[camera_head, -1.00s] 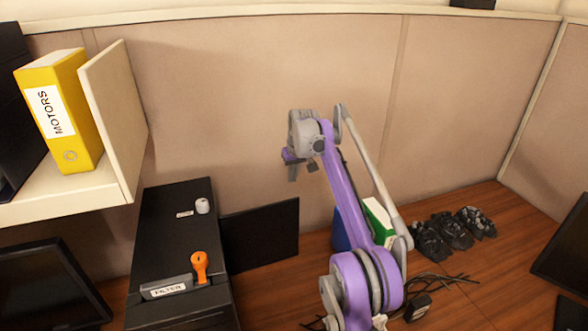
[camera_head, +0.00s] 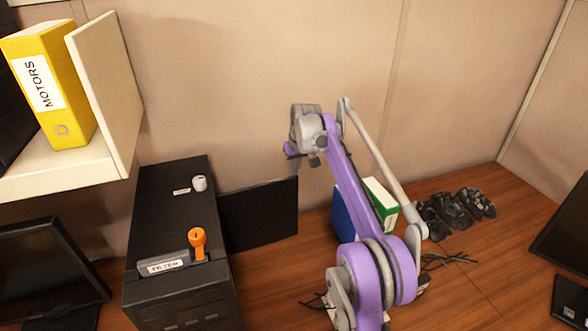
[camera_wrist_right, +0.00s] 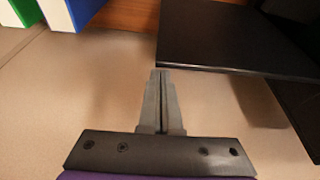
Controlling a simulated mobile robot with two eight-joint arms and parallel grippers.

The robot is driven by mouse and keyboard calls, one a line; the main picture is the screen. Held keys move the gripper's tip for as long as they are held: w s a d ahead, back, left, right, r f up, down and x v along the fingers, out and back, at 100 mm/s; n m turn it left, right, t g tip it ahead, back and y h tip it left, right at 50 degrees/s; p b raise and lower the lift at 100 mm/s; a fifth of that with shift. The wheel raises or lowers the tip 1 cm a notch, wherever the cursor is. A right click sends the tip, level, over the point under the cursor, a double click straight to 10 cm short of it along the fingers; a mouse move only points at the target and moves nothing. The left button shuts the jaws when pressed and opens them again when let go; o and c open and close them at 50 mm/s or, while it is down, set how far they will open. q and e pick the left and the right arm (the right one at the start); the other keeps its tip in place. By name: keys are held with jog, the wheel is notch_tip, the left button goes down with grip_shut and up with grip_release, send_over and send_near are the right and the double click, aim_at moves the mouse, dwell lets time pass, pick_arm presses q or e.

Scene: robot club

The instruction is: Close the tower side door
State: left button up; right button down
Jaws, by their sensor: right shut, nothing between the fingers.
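The black tower (camera_head: 172,215) stands on the desk left of centre. Its side door (camera_head: 258,214) is a flat black panel standing open, jutting out to the right from the tower's side. My right gripper (camera_head: 294,165), on the purple arm, is above the door's outer upper corner. In the right wrist view the gripper (camera_wrist_right: 161,75) is shut and empty, its tips close to the corner of the dark door panel (camera_wrist_right: 240,38). I cannot tell whether they touch. My left gripper is in neither view.
An orange part (camera_head: 198,243) and a small white item (camera_head: 200,183) sit on the tower. Dark objects (camera_head: 455,210) lie farther right. A shelf with a yellow binder (camera_head: 50,90) overhangs the left.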

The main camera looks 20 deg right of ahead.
jog(key=shift+s+f, duration=0.1)
jog(key=shift+s, duration=0.35)
jog(key=s+a+m+h+b, duration=0.3)
jog(key=s+m, duration=0.4)
jog(key=s, duration=0.8)
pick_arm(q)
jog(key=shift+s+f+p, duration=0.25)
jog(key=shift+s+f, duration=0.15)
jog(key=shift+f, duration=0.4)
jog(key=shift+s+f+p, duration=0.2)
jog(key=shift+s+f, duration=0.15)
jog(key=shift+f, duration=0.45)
pick_arm(e)
jog(key=s+a+m+g, duration=0.1)
jog(key=s+a+m, duration=0.4)
jog(key=s+a, duration=0.5)
jog(key=shift+s+a+m+g+h, duration=0.2)
jog(key=shift+a+m+g+h, duration=0.15)
jog(key=shift+a, duration=1.65)
